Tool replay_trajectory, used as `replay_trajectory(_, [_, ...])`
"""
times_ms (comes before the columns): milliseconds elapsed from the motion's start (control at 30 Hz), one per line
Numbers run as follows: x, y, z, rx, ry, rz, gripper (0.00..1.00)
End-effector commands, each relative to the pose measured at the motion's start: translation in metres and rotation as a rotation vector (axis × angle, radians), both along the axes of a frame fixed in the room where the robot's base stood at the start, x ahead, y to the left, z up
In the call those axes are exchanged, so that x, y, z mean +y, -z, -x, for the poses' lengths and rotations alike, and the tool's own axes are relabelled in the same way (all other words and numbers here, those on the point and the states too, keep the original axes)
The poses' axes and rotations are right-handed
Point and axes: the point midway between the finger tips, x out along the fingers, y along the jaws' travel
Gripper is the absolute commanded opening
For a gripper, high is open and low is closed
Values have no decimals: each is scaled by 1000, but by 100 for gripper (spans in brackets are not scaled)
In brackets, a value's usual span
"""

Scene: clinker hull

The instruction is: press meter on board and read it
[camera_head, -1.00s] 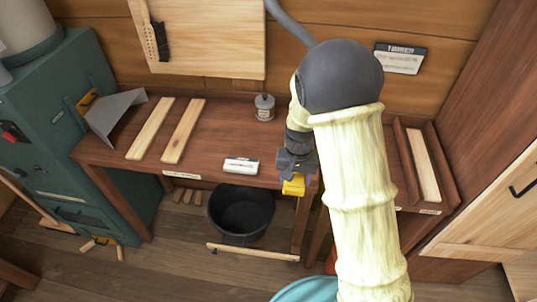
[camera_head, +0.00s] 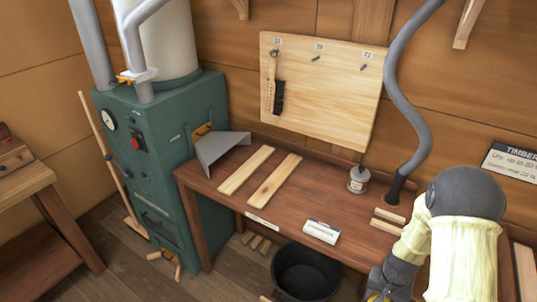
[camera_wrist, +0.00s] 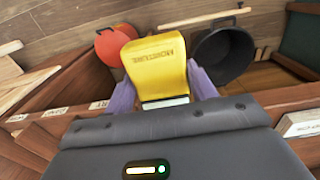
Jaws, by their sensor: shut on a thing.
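The yellow meter (camera_wrist: 158,62) is held between the purple fingers of my gripper (camera_wrist: 162,88) in the wrist view, with dark lettering on its face. No reading can be made out. In the head view my gripper (camera_head: 376,296) is at the bottom edge, mostly cut off, by the bench front. Two pale boards, a left one (camera_head: 246,170) and a right one (camera_head: 274,180), lie side by side on the bench (camera_head: 222,205), left of my gripper. Two short pale pieces (camera_head: 388,220) lie farther right. The meter is apart from the boards.
A grey metal hood (camera_head: 220,148) on the green stove (camera_head: 165,165) stands beside the boards. A white label block (camera_head: 321,231), a small tin (camera_head: 358,180) and a grey hose (camera_head: 412,140) are on the bench. A black bucket (camera_head: 306,270) stands below. A timber sign (camera_head: 515,162) is partly cut off.

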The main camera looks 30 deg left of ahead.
Motion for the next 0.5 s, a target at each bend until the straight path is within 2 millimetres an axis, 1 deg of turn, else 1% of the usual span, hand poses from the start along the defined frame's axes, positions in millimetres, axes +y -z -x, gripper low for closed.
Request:
replay_trajectory(33, [-8, 17, 4, 10, 4, 0, 29])
replay_trajectory(100, [-19, 43, 7, 11, 1, 0, 29])
replay_trajectory(300, [-50, 113, 14, 8, -8, 0, 29])
replay_trajectory(400, [-63, 143, 18, 7, -13, 0, 29])
replay_trajectory(500, [-74, 167, 20, 6, -17, 0, 29])
